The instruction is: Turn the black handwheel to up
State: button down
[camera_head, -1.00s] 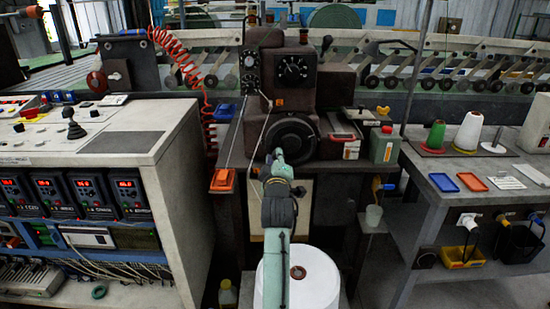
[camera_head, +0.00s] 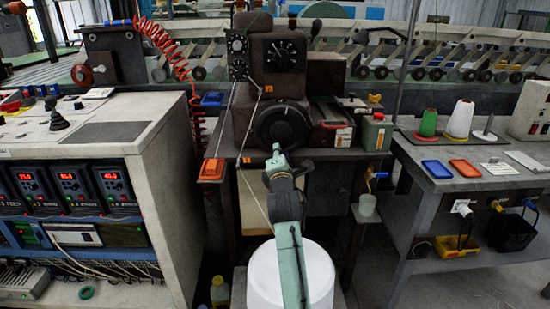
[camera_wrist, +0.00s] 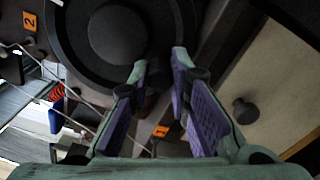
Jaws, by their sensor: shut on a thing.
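The black handwheel (camera_head: 290,124) is a round dark disc with a raised hub, set on the front of the brown machine (camera_head: 305,88). It fills the upper left of the wrist view (camera_wrist: 78,62), partly cut off by the frame. My gripper (camera_head: 276,150) is at the lower edge of the wheel. In the wrist view, the two purple-padded fingers of my gripper (camera_wrist: 160,66) reach the wheel's lower right rim and are shut on it, with a gap between the pads. The exact contact is dark and hard to make out.
Thin pale rods (camera_head: 232,120) run down beside the wheel. A control cabinet (camera_head: 165,150) is left, and a grey table (camera_head: 455,180) with cones is right.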

jog(key=shift+d+f+n+b, duration=0.1)
jog(key=shift+d+n+b, duration=0.4)
jog(key=shift+n, duration=0.6)
jog(key=c, duration=1.5)
grip_release()
jog(key=shift+s, duration=0.1)
jog(key=s, duration=1.1)
jog(key=shift+s, duration=0.4)
